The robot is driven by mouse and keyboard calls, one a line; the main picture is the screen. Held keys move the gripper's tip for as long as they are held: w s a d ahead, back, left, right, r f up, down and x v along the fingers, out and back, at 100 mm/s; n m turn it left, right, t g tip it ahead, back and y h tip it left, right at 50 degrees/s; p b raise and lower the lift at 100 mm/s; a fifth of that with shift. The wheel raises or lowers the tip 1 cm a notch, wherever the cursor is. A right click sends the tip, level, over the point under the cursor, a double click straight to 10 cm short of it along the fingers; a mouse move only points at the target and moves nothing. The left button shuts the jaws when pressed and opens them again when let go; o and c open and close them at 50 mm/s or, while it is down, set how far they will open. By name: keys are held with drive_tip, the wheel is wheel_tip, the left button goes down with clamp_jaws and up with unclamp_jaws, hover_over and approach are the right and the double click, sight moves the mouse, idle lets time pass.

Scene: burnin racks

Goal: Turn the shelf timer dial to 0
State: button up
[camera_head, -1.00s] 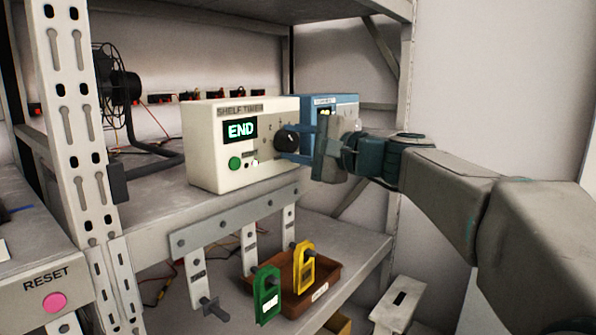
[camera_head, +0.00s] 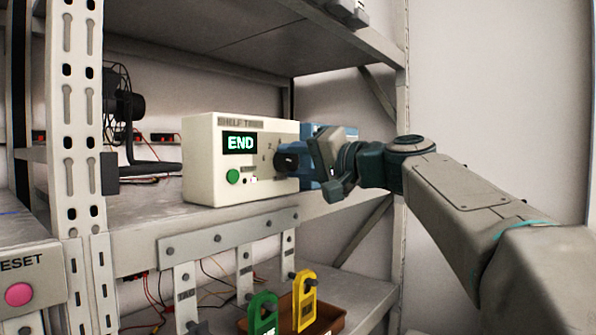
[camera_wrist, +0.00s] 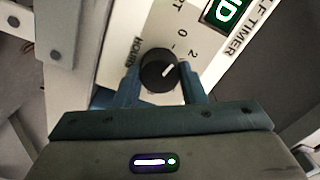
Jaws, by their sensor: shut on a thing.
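The shelf timer (camera_head: 205,165) is a cream box on the shelf, with a lit display reading END and a green button. Its black dial (camera_wrist: 157,74) sits between the two blue fingers of my gripper (camera_wrist: 160,88), which is shut on it. The dial's white mark points up and right in the wrist view, roughly toward the side where the 2 is printed; the 0 is further up. In the head view the dial (camera_head: 288,161) is partly covered by my gripper (camera_head: 296,160), which comes in from the right.
A black fan (camera_head: 122,105) is at the left. A pink reset button (camera_head: 19,294) is at lower left.

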drive_tip(key=shift+a, duration=0.1)
idle(0.4)
drive_tip(key=o, duration=1)
drive_tip(key=p+v, duration=0.1)
drive_tip(key=v, duration=1.3)
drive_tip(key=shift+a, duration=0.1)
